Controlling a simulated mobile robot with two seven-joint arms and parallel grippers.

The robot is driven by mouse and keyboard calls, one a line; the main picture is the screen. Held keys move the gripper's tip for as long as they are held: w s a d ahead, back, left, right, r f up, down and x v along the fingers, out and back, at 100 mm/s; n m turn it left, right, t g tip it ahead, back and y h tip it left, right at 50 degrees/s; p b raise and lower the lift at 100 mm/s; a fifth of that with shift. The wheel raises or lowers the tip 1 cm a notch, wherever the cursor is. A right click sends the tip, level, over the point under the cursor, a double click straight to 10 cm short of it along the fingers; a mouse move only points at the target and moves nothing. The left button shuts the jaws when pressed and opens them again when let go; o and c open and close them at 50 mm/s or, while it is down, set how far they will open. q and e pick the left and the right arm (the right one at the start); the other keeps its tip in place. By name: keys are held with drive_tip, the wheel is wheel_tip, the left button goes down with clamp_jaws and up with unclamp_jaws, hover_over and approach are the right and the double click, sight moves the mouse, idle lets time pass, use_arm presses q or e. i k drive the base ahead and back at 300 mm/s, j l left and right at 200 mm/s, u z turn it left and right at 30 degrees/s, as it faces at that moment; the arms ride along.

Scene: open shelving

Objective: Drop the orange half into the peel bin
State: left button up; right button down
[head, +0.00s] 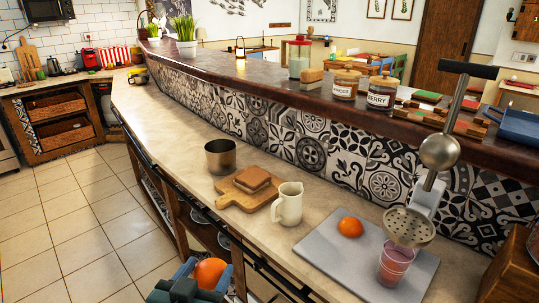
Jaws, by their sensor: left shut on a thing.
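My left gripper (207,279) is at the bottom of the head view, in front of the counter's front edge. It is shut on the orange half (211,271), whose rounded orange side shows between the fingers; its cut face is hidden. A steel open-topped container (220,156) stands upright on the counter, beyond and slightly right of the gripper; it may be the peel bin, but I cannot tell for sure. The orange half is well apart from it. My right gripper is not in view.
A wooden board with bread (236,200) and a cream jug (288,204) stand on the counter. A grey board (330,258) holds another orange (350,227) and a glass of pink drink (394,264). A metal press with a lever (439,150) rises at right. The counter's far left stretch is clear.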

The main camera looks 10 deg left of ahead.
sight(224, 168)
drive_tip(key=i+j+z, duration=0.15)
drive_tip(key=j+z, duration=0.2)
drive_tip(key=i+j+z, duration=0.1)
drive_tip(key=j+z, duration=0.3)
drive_tip(key=i+j+z, duration=0.1)
drive_tip(key=j, duration=0.6)
drive_tip(key=i+j+z, duration=0.1)
drive_tip(key=j, duration=0.65)
